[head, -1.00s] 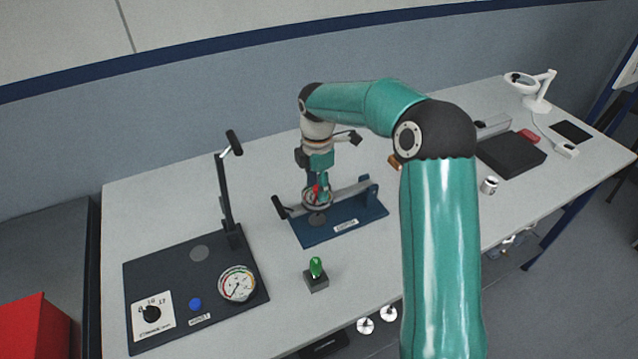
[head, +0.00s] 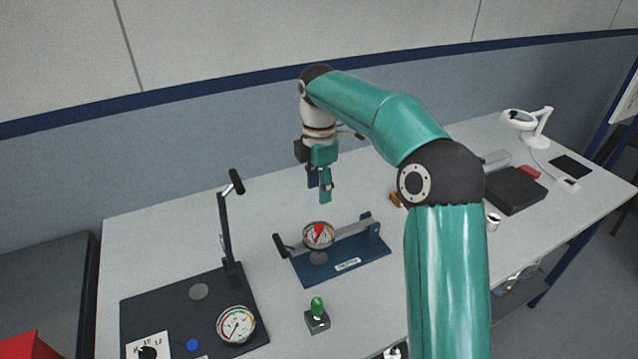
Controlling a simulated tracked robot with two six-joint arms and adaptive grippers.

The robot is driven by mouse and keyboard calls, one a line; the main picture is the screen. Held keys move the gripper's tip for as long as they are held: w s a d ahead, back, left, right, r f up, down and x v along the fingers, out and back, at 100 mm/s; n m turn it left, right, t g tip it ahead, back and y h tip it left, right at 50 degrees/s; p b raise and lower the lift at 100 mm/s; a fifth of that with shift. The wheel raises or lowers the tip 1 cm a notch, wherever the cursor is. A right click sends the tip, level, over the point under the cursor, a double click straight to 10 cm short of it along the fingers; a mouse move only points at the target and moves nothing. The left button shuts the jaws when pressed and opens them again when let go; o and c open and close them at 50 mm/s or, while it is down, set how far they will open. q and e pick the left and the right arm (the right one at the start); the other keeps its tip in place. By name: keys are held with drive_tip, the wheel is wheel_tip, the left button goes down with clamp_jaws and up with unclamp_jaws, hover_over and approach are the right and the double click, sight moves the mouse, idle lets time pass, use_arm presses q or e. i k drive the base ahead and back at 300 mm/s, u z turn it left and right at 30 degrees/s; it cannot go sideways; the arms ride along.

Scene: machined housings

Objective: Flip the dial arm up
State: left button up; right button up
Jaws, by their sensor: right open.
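The dial arm (head: 350,230) is a grey bar on a blue base plate (head: 345,266). It lies low and nearly level, from an upright bracket (head: 372,225) at its right end to a black handle (head: 283,246) at its left end. A round dial with a red mark (head: 318,235) is on the bar. My right gripper (head: 322,196) is open and empty, pointing down above and apart from the dial. My left gripper is not in view.
A dark panel (head: 185,312) at left carries an upright lever (head: 226,225), a gauge (head: 236,324) and a blue button (head: 193,345). A green switch on a small block (head: 317,316) stands in front. A black box (head: 512,188) lies at right. The table behind the blue base is mostly clear.

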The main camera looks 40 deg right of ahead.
sight(328, 238)
drive_tip(key=k, duration=1)
